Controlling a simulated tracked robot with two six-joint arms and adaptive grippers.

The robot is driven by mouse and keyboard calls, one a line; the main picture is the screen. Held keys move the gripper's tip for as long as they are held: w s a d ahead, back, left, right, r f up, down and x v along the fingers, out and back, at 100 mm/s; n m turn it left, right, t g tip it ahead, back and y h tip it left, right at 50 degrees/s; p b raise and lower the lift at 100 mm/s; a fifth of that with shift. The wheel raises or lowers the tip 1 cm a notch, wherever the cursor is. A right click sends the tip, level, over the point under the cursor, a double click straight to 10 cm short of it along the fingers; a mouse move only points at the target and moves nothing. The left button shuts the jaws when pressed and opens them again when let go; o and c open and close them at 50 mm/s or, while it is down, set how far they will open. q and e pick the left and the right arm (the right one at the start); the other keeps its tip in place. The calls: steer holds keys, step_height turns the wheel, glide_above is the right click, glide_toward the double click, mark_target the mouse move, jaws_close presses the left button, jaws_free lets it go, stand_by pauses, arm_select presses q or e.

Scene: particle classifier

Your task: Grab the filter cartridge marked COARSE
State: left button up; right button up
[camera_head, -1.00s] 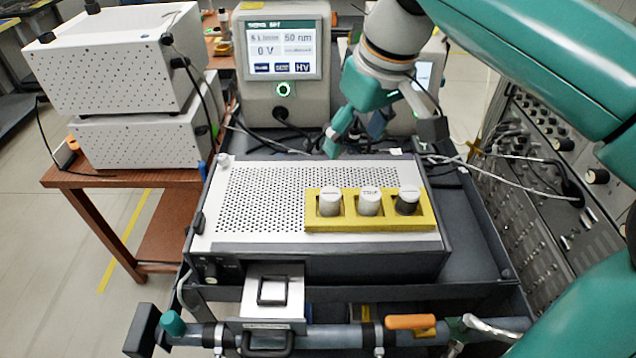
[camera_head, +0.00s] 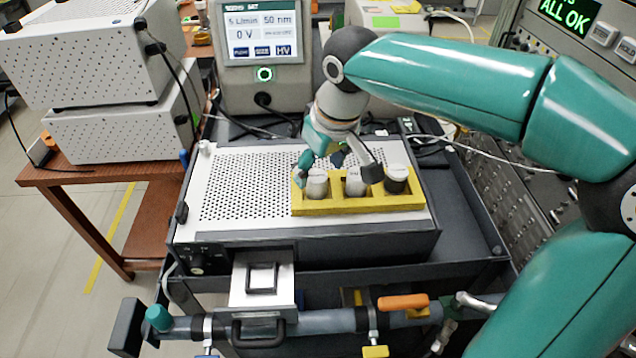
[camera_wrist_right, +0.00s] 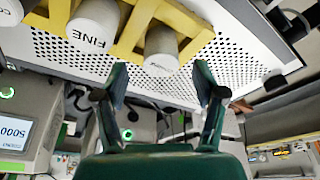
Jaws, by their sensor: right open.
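Three filter cartridges stand in a yellow rack (camera_head: 350,206) on the perforated case. The left one (camera_head: 317,186) is white, the middle one (camera_head: 356,184) is white, and the right one (camera_head: 396,180) has a dark body under a pale cap. In the right wrist view the middle cartridge (camera_wrist_right: 95,25) reads FINE. The left cartridge (camera_wrist_right: 161,47) shows a faint label I cannot read for certain. My right gripper (camera_head: 338,172) is over the back of the rack, near the left and middle cartridges. Its fingers (camera_wrist_right: 162,85) are spread and empty. My left gripper is out of view.
The perforated case (camera_head: 240,190) has free room left of the rack. A classifier with a lit screen (camera_head: 262,35) stands behind it, with cables between. White boxes (camera_head: 80,60) stand on a wooden table at left. An instrument rack (camera_head: 520,215) stands at right.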

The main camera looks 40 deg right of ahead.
mark_target(317, 176)
steer(key=shift+x, duration=1.55)
steer(key=shift+s, duration=0.15)
steer(key=c, duration=1.2)
steer(key=shift+r, duration=0.1)
steer(key=shift+c, duration=0.2)
